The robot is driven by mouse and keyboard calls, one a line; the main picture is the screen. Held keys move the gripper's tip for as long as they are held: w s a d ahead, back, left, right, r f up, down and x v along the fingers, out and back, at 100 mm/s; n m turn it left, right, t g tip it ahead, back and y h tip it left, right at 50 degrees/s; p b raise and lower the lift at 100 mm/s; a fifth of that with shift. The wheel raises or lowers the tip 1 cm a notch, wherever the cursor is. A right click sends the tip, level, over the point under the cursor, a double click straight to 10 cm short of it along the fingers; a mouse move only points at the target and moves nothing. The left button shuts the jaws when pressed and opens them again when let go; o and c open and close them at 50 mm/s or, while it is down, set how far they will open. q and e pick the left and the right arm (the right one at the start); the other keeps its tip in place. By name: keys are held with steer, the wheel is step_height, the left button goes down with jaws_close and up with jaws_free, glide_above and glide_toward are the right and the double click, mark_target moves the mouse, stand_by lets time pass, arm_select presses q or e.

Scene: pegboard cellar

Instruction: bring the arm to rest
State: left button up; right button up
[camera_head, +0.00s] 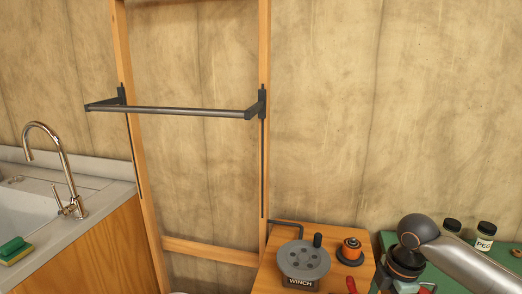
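My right arm (462,262) comes in from the lower right. A dark rounded joint (417,230) shows at its upper end, with dark ringed links (405,262) below it running down to the bottom edge. The fingers of my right gripper are not visible. My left arm and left gripper are not in view. The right arm's joint is in front of a green surface (386,240) in the picture and hides part of it; I cannot tell whether it touches anything there.
A dark bar (180,111) spans a wooden frame (265,60) against the wall. A wooden stand (268,277) holds a grey winch wheel (302,260) and an orange-black part (351,250). Jars (485,235) stand at right. A sink (25,215), tap (67,175) and sponge (15,250) are left.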

steer(key=s+a+f+m+t+y+p, duration=0.1)
steer(key=s+a+f+m+t+y, duration=0.2)
steer(key=a+f, duration=0.5)
steer(key=s+a+f+m+t+y+p, duration=0.1)
steer(key=s+a+f+m+y, duration=0.2)
steer(key=a+f, duration=0.45)
steer(key=s+d+f+m+t+h, duration=0.2)
steer(key=s+d+m, duration=0.1)
steer(key=s+m, duration=0.2)
steer(key=s+d+f+m+t+h+p, duration=0.1)
steer(key=s+d+f+m+t+h, duration=0.1)
steer(key=s+m, duration=0.3)
steer(key=s+d, duration=0.1)
steer(key=s, duration=0.3)
steer(key=shift+s+d+f+t+p, duration=0.15)
steer(key=shift+d+f+t+p, duration=0.15)
steer(key=shift+d, duration=0.05)
